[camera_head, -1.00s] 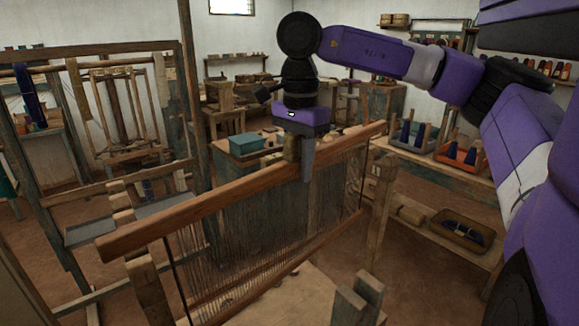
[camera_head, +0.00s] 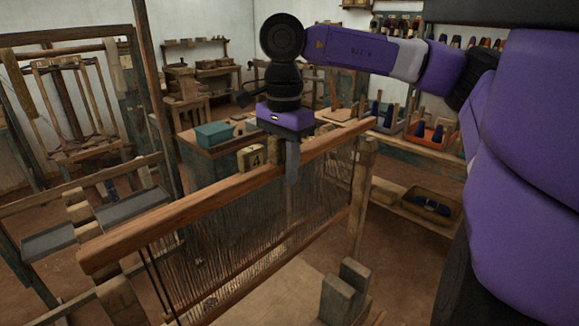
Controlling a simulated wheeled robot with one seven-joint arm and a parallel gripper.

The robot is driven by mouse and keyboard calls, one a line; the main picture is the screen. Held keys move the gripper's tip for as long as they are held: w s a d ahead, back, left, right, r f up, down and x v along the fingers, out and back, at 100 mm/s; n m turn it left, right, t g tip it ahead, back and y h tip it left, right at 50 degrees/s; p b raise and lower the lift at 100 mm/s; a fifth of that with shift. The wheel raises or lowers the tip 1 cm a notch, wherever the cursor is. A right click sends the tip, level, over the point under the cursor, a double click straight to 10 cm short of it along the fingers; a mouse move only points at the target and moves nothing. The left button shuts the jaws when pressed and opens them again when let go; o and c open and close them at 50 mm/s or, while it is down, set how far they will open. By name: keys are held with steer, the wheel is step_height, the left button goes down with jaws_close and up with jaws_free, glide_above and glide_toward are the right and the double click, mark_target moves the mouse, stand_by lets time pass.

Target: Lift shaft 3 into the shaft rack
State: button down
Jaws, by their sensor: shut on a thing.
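A shaft with a long reddish-brown wooden top bar (camera_head: 190,213) runs diagonally across the middle of the view. Many thin heddles hang from it to a lower wooden bar. My gripper (camera_head: 288,155) is shut on the top bar, right of its middle, with one finger showing down the near face. The other finger is hidden behind the bar. No number 3 shows. A wooden block marked 4 (camera_head: 251,157) stands just behind the bar, left of the gripper. Upright wooden posts (camera_head: 362,165) stand near the bar's right end. I cannot tell whether they belong to the shaft rack.
A teal box (camera_head: 214,134) sits on a table behind the shaft. Notched wooden blocks (camera_head: 345,290) stand in the right foreground. A shelf with spools and a basket (camera_head: 433,207) is at right. A wooden frame with grey boards (camera_head: 95,222) is at left.

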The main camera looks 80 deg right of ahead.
mark_target(278, 188)
steer(key=shift+w+d+f, duration=0.25)
steer(key=shift+w+d, duration=0.3)
steer(key=shift+w, duration=0.35)
steer(key=shift+f+b, duration=2.5)
steer(key=shift+f, duration=0.4)
steer(key=c, duration=1.1)
jaws_free()
steer(key=shift+o, duration=0.2)
steer(key=shift+r, duration=0.1)
step_height(278, 188, up, 8)
steer(key=shift+f+b, duration=0.2)
steer(key=shift+b, duration=0.25)
